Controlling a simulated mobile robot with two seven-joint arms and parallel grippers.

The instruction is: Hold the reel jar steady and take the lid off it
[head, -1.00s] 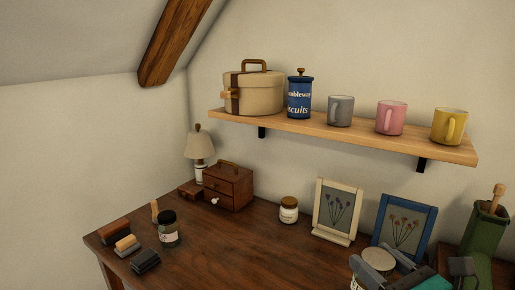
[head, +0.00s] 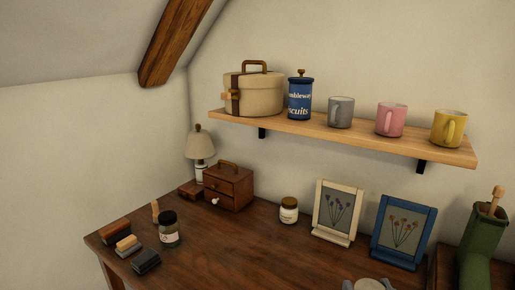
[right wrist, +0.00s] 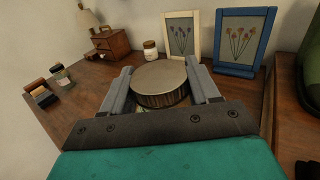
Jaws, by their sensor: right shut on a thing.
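A wide round grey lid with a ridged rim (right wrist: 160,80) fills the space between the fingers of my right gripper (right wrist: 158,68) in the right wrist view. The right gripper is shut on this lid, one finger on each side. In the head view only the lid's top (head: 368,285) shows, cut off at the bottom edge. My left gripper is in neither view.
Two picture frames, cream (head: 336,212) and blue (head: 403,232), stand behind the lid. A small brown-lidded jar (head: 289,210) and a dark-lidded jar (head: 168,229) stand farther left on the desk (head: 240,255). A green boot-shaped holder (head: 484,245) is at right. The desk's middle is clear.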

